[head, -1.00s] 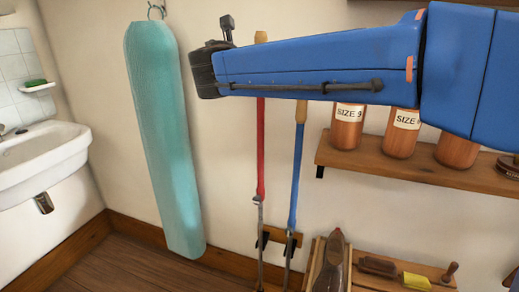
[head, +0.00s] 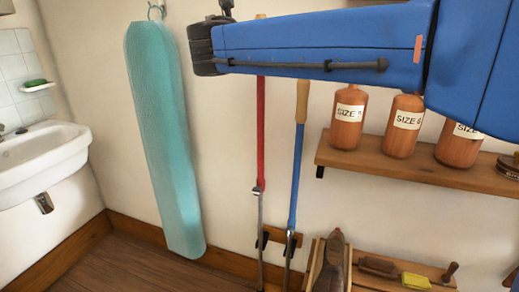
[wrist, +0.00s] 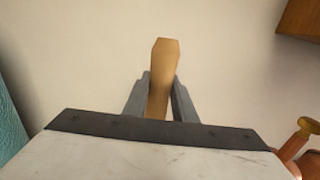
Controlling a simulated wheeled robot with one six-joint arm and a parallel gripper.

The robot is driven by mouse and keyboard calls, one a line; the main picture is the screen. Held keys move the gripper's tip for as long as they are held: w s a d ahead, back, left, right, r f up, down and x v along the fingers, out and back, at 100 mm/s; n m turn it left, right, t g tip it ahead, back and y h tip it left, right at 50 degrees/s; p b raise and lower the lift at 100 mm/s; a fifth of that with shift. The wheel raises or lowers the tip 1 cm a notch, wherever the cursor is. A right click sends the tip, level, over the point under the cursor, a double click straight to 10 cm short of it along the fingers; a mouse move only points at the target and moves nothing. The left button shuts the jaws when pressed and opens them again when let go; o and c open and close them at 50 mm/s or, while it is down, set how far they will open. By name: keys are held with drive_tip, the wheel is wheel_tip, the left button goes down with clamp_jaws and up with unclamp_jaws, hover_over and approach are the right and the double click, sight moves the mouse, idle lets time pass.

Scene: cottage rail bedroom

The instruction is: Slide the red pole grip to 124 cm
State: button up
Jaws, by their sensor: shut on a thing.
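The red pole (head: 261,130) stands upright against the wall, with a grey metal lower shaft (head: 260,225) below its red upper tube. Its tan grip (head: 260,16) shows just above my blue arm in the head view; the arm hides the part below. In the wrist view the tan grip (wrist: 164,60) stands between the two grey fingers of my gripper (wrist: 160,97), which are shut on it. The head view does not show the fingers. No length scale or number on the pole can be read.
A blue pole (head: 297,170) with a tan grip stands close to the right. A teal ironing board (head: 165,140) hangs to the left. A wooden shelf (head: 420,172) with labelled bottles is at right. A wooden bracket (head: 283,236) is behind the poles low down.

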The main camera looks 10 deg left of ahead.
drive_tip(key=shift+r, duration=2.05)
drive_tip(key=o, duration=1.2)
drive_tip(key=s+a, duration=0.1)
drive_tip(key=s, duration=0.9)
drive_tip(key=shift+a, duration=0.15)
drive_tip(key=shift+s, duration=0.1)
